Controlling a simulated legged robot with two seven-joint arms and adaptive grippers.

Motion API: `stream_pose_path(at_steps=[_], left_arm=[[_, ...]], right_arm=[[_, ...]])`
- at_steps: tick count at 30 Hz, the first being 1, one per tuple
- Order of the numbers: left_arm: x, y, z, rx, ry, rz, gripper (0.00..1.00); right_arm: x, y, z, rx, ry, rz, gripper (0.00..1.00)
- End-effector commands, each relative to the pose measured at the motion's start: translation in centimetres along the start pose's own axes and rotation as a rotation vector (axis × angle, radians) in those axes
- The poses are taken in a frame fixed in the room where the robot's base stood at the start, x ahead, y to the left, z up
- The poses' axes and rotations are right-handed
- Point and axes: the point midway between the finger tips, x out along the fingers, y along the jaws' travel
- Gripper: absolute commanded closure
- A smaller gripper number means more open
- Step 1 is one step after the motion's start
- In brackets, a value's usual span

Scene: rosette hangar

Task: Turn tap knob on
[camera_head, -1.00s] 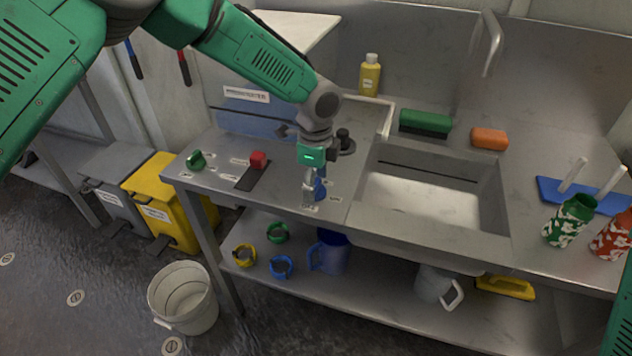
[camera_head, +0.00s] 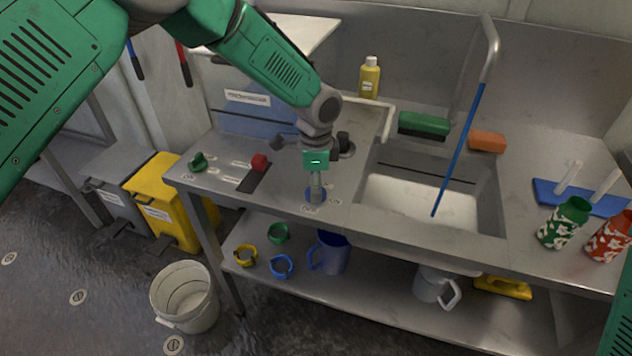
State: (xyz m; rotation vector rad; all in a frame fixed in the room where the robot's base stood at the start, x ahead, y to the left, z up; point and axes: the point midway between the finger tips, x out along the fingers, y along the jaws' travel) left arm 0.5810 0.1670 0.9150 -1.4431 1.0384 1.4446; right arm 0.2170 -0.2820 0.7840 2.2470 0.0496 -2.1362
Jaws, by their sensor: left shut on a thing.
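The blue tap knob (camera_head: 308,194) sits on the front of the steel counter, left of the sink, mostly hidden by my gripper. My left gripper (camera_head: 315,197) points down and is shut on this knob. The tall steel tap (camera_head: 489,50) stands at the back of the sink. A blue stream of water (camera_head: 460,146) runs from its spout down into the sink basin (camera_head: 400,200). My right gripper is not in view.
A red knob (camera_head: 260,162) and a green knob (camera_head: 198,162) are on the counter to the left.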

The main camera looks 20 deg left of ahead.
Motion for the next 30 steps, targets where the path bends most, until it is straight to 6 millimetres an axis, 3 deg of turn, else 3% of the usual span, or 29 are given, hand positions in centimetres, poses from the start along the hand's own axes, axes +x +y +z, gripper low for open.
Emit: stream_pose_path(at_steps=[30], left_arm=[[-0.1, -0.2, -0.1, -0.949, 0.005, -0.006, 0.86]], right_arm=[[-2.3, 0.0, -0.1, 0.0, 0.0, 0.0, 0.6]])
